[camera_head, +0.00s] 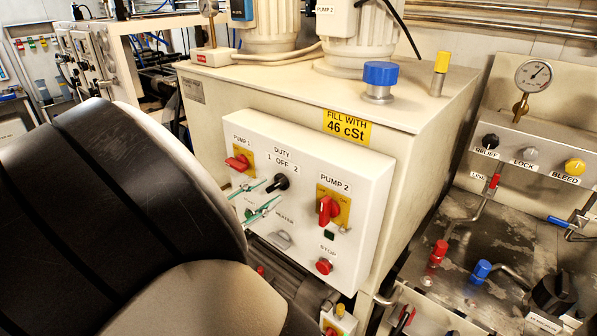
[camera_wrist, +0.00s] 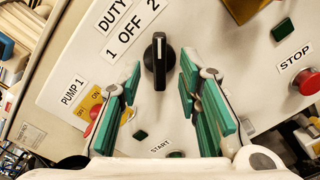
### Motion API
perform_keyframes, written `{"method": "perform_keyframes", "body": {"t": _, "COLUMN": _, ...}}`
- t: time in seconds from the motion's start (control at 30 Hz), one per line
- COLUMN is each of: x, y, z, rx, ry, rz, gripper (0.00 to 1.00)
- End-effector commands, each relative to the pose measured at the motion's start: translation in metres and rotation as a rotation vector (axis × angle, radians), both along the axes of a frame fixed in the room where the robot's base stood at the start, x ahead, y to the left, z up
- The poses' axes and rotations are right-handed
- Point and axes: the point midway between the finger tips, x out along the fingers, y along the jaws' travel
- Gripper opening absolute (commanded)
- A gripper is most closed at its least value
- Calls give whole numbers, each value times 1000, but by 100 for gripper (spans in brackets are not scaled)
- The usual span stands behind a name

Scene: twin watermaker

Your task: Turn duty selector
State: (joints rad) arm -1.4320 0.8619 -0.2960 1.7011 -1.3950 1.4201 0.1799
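The duty selector (camera_head: 282,182) is a black knob on the white control panel, below the labels 1, OFF and 2. In the wrist view the knob (camera_wrist: 159,62) shows a white mark on its upper end, which points toward the side of the 2. My gripper (camera_head: 256,199) is open, with green finger pads. In the wrist view my gripper (camera_wrist: 160,80) has one finger on each side of the knob, with clear gaps. I see no contact. The exact distance to the panel is hard to tell.
The red PUMP 1 switch (camera_head: 237,163), red PUMP 2 switch (camera_head: 328,209) and red STOP button (camera_head: 324,266) are on the same panel.

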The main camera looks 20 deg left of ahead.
Motion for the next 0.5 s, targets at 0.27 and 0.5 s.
{"method": "perform_keyframes", "body": {"t": 0.27, "x": -53, "y": 23, "z": -1, "rx": 2, "ry": 2, "rz": 4, "gripper": 32}}
{"method": "perform_keyframes", "body": {"t": 0.5, "x": -79, "y": 33, "z": -1, "rx": 0, "ry": 1, "rz": 1, "gripper": 32}}
